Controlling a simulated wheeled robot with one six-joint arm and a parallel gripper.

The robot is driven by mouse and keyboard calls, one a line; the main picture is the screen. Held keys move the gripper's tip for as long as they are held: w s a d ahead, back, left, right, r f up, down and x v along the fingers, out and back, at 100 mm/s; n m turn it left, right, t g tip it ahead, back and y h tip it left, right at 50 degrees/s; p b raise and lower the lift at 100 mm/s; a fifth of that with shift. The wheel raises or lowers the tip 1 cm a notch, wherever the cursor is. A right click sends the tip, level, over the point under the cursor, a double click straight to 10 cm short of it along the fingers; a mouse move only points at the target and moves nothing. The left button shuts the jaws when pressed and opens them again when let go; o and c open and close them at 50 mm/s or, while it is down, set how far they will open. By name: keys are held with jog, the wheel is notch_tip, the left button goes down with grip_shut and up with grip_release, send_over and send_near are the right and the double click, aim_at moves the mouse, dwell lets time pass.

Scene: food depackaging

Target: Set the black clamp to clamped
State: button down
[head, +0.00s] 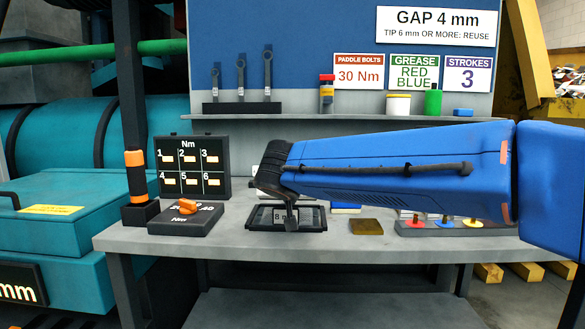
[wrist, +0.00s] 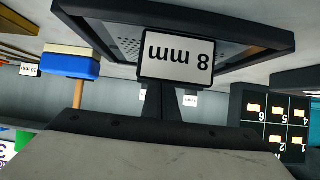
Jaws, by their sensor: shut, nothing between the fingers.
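I cannot make out a black clamp for certain in either view. My gripper (head: 291,219) is shut and empty at the middle of the bench. It points down in front of a black-framed screen (head: 262,228) with an "8 mm" label, and covers part of that label. In the wrist view, which is upside down, my gripper (wrist: 161,92) is close to the white "8 mm" label (wrist: 178,57) on the screen (wrist: 250,32). I cannot tell whether the fingers touch it.
The grey bench (head: 215,241) holds a black box with an orange knob (head: 186,206), a black "Nm" board (head: 194,167), a brass-coloured block (head: 366,227) and a tray with coloured knobs (head: 420,228). A black post (head: 133,95) stands at the bench's left end. Teal machinery (head: 55,225) is further left.

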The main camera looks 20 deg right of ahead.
jog(key=shift+f, duration=0.3)
jog(key=shift+s, duration=0.1)
jog(key=v, duration=1.7)
jog(key=shift+r, duration=0.4)
jog(key=shift+s, duration=0.1)
